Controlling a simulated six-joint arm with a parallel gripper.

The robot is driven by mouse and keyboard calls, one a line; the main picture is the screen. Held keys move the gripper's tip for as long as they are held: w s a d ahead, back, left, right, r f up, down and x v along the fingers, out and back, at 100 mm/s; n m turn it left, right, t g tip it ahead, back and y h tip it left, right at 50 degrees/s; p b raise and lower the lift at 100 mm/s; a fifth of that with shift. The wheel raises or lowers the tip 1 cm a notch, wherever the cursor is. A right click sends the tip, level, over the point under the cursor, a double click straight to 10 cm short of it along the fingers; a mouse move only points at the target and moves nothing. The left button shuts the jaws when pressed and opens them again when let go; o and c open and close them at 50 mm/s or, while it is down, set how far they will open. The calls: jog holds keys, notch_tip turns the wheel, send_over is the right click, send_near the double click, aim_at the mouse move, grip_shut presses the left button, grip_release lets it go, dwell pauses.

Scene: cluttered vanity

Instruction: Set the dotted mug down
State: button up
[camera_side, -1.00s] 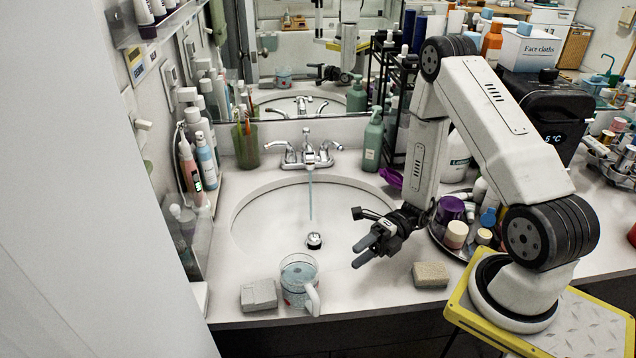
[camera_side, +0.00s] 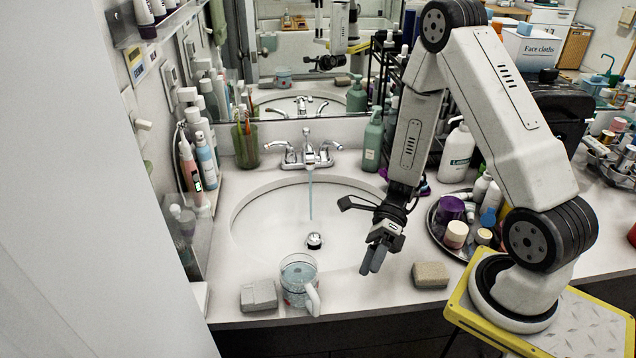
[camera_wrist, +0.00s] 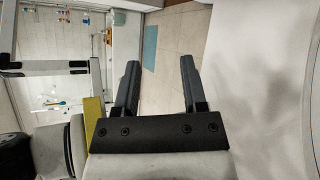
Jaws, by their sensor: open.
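A clear mug (camera_side: 299,283) with a white handle stands upright on the counter at the front rim of the sink, with bluish water in it. The mug is not in the wrist view.
A grey block (camera_side: 258,296) lies just left of the mug and a tan block (camera_side: 430,275) lies right of my gripper. The sink (camera_side: 270,220) is behind the mug, with water running from the faucet (camera_side: 308,152). A round tray (camera_side: 436,229) of bottles stands at right.

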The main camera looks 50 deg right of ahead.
jog(key=n+h, duration=0.1)
jog(key=n, duration=0.1)
jog(key=n+g+h, duration=0.1)
jog(key=s+n+h, duration=0.1)
jog(key=n, duration=0.1)
jog(key=shift+s+d+r+n+g, duration=0.1)
jog(key=shift+d+r+n+g, duration=0.1)
jog(key=shift+r+n+g, duration=0.1)
jog(key=n+h, duration=0.2)
jog(key=shift+s+d+r+n, duration=0.1)
jog(key=shift+d+n, duration=0.15)
jog(key=shift+n, duration=0.15)
jog(key=w+d+r+n+t+h, duration=0.1)
jog(key=w+r+n+t+h, duration=0.2)
jog(key=n, duration=0.7)
jog(key=w+r+n+t+h, duration=0.3)
jog(key=r+n+h, duration=0.1)
jog(key=n, duration=0.5)
jog(key=shift+w+d+r+n+t+h, duration=0.2)
jog(key=shift+d+n+t+h, duration=0.2)
jog(key=shift+h, duration=0.3)
jog(key=shift+o, duration=0.2)
